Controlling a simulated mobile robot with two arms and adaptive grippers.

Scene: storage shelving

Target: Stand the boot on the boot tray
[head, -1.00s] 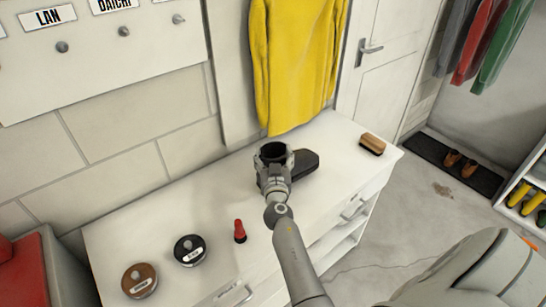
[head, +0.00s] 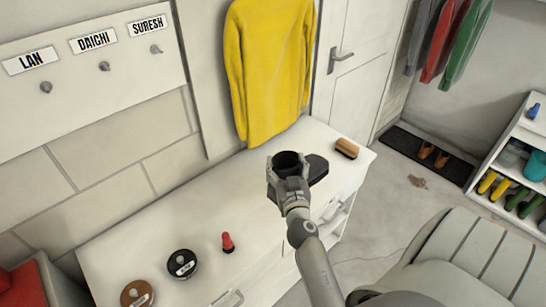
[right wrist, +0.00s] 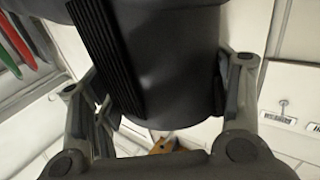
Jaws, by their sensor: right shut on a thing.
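The black boot (head: 288,162) is in my right gripper (head: 289,178), above or on the white cabinet top. Its round opening faces up and its dark foot (head: 316,170) points right; I cannot tell whether the sole touches the cabinet. In the right wrist view the boot's dark shaft with a ribbed panel (right wrist: 180,60) fills the space between the two fingers (right wrist: 165,115). The dark boot tray (head: 400,143) lies on the floor beyond the cabinet, with brown shoes (head: 433,154) on it. My left gripper is not in view.
The cabinet top (head: 190,215) also bears a brush (head: 346,148), a red-topped item (head: 228,242) and two round tins (head: 182,263). A yellow coat (head: 268,70) hangs behind. A shoe rack (head: 510,165) stands at right. Floor in front of the tray is mostly clear.

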